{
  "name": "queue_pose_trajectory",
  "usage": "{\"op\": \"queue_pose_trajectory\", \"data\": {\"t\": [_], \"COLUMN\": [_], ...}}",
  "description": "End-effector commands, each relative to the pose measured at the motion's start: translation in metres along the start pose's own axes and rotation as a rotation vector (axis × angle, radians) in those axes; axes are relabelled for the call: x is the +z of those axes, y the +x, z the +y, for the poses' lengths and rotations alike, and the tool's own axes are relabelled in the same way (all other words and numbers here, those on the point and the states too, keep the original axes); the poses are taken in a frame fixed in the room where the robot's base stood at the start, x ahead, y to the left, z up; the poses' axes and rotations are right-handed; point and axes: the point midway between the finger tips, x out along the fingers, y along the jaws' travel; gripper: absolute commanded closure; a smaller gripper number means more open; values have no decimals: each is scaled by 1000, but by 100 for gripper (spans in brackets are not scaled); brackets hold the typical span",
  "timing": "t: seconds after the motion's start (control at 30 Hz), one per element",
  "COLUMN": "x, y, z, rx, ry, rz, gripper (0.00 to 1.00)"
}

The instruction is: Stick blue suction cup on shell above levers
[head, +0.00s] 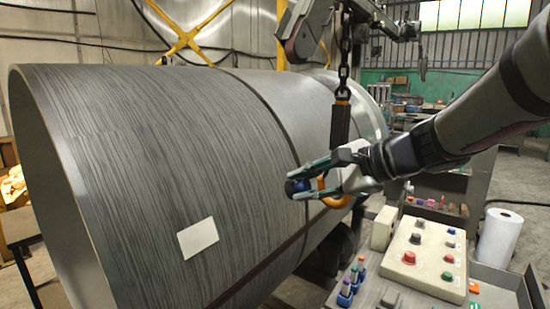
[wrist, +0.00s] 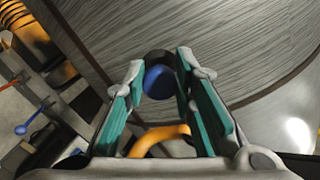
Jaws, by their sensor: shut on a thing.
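The blue suction cup (head: 297,186) is between the teal-lined fingers of my gripper (head: 304,184). In the wrist view the cup (wrist: 158,82) shows as a blue round part with a dark part beyond it, gripped near the fingertips. My gripper is shut on it, in front of the large grey cylindrical shell (head: 130,150). I cannot tell whether the cup touches the shell. Small levers with blue bases (head: 347,286) stand on the bench at lower centre, below my gripper. A blue-ended lever-like piece (wrist: 30,122) shows at left in the wrist view.
An orange hook (head: 337,198) hangs on a chain (head: 343,75) right beside my gripper. A white patch (head: 198,238) and dark bands are on the shell. A button box (head: 423,259) and white roll (head: 499,237) stand at lower right.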

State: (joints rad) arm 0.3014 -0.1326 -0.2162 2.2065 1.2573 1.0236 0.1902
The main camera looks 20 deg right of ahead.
Motion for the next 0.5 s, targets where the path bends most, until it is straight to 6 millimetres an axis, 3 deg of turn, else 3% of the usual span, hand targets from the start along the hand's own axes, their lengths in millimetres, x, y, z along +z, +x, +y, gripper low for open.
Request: {"op": "queue_pose_trajectory", "data": {"t": [0.1,0.2,0.5], "x": [11,14,14], "y": [-18,-24,-7], "z": [-18,-25,-26], "rx": [-51,-68,-70], "ry": [14,20,22], "rz": [8,10,9], "gripper": [99,99,99]}}
